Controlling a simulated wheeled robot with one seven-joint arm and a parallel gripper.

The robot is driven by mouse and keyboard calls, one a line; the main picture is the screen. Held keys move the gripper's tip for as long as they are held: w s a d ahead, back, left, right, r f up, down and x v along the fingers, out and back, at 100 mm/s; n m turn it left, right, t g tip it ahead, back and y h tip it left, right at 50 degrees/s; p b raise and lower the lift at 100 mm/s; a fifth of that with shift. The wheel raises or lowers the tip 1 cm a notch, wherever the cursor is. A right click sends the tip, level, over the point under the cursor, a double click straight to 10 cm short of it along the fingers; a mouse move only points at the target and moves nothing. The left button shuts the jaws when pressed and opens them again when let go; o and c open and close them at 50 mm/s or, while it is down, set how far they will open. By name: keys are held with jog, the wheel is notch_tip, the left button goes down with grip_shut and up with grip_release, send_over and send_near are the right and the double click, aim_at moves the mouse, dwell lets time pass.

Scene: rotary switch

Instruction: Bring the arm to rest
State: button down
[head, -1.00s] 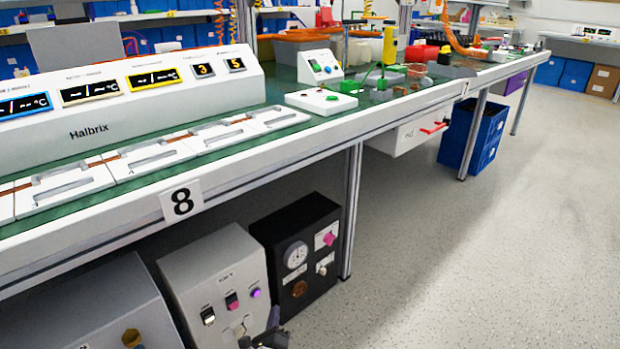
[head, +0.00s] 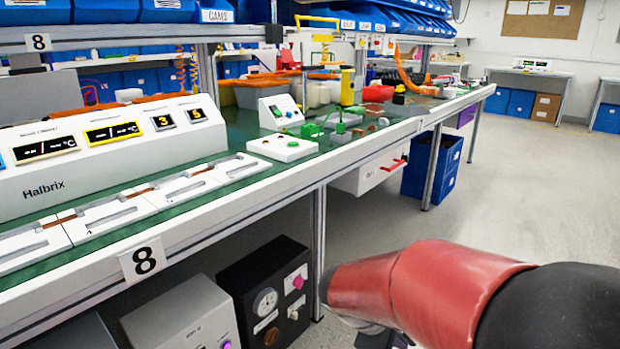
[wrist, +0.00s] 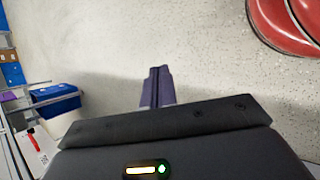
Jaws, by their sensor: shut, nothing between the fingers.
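My gripper shows in the wrist view, its two dark fingers (wrist: 157,88) pressed together with nothing between them. They stand over bare speckled floor, apart from any object. In the head view my red and black arm crosses the lower right, in front of the bench. The gripper itself is hardly visible there, low in the picture behind the arm. The black control box (head: 265,293) with a white gauge and knobs stands below the bench, left of my arm. The grey box (head: 188,318) beside it is cut off by the lower edge.
The long workbench (head: 225,208) runs from lower left to the back right. A bench leg (head: 319,230) stands close to my arm. A blue crate (head: 432,165) sits under the far part; it also shows in the wrist view (wrist: 55,108). The floor (head: 510,200) on the right is clear.

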jog(key=s+a+r+m+t+y+p, duration=0.1)
jog(key=s+r+m+t+y, duration=0.2)
jog(key=s+r+m+y, duration=0.4)
jog(key=shift+s+a+r+m+t, duration=0.2)
jog(key=shift+s+r+m+t, duration=0.2)
jog(key=shift+s+r+m, duration=2.25)
jog(key=shift+s+f+n, duration=0.45)
jog(key=shift+s+f, duration=0.2)
jog(key=shift+f, duration=0.25)
